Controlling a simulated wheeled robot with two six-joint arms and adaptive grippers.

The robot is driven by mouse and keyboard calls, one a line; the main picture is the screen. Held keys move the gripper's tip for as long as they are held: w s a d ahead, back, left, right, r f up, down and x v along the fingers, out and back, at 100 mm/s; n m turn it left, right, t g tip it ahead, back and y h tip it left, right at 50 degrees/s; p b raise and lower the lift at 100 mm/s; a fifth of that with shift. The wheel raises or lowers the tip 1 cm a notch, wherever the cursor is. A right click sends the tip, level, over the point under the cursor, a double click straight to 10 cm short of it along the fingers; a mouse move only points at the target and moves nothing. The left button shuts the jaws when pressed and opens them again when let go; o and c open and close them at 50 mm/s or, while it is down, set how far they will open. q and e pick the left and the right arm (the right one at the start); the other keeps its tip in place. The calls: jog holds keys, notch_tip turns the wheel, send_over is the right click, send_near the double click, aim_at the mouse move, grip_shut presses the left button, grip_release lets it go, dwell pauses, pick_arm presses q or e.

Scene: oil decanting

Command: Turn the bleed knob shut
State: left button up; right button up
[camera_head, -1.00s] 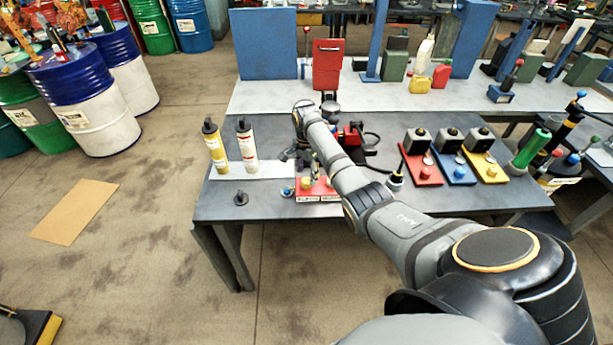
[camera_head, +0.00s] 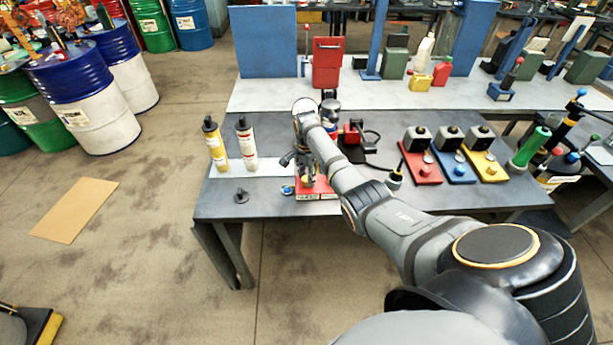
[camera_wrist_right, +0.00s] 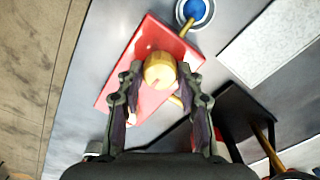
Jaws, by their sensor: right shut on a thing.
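The bleed knob appears to be the yellow knob (camera_wrist_right: 160,70) on a red block (camera_wrist_right: 119,92) in the right wrist view. In the head view the red block (camera_head: 325,187) stands near the front edge of the table, and the knob is mostly hidden by my gripper. My right gripper (camera_wrist_right: 158,76) has its two fingers on either side of the yellow knob and is shut on it. In the head view my right gripper (camera_head: 305,176) is small and pointed down over the block. My left gripper is not in view.
A blue knob (camera_wrist_right: 195,10) sits beside the red block. A yellow bottle (camera_head: 215,147) and a white bottle (camera_head: 246,145) stand at the left on a white sheet. Red, blue and yellow plates with dark boxes stand at the right. A black cap (camera_head: 241,196) lies near the front edge.

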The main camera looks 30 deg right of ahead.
jog(key=n+p, duration=0.2)
jog(key=n, duration=0.1)
jog(key=shift+r+n, duration=0.15)
jog(key=shift+n, duration=0.15)
jog(key=n+p, duration=0.1)
jog(key=n, duration=0.3)
jog(key=shift+n, duration=0.3)
jog(key=n+p, duration=0.1)
jog(key=n, duration=0.3)
jog(key=shift+n, duration=2.8)
jog(key=o, duration=1.2)
